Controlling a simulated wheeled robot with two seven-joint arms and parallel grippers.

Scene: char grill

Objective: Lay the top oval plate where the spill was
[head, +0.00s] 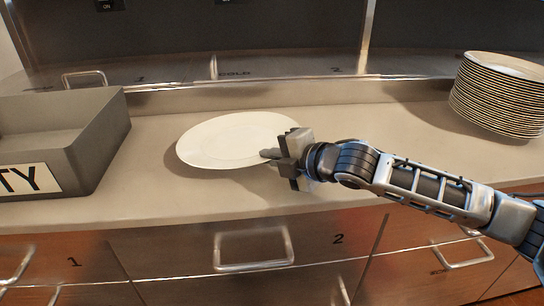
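A white oval plate (225,138) is over the steel counter (150,205), left of the middle of the head view. A shadow shows below its near left edge, so it appears to be slightly above the counter or tilted. My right gripper (272,155) is at the plate's right near rim, with a finger over the rim, and appears shut on it. The other finger is hidden under the plate. A tall stack of oval plates (497,97) stands at the back right of the counter. No spill shows on the visible counter. My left gripper is out of view.
A grey open bin (95,135) with a label ending in "TY" stands on the left of the counter. A raised steel ledge (300,72) runs along the back. Drawers with metal handles (253,250) are below the front edge. The counter between plate and stack is clear apart from my arm.

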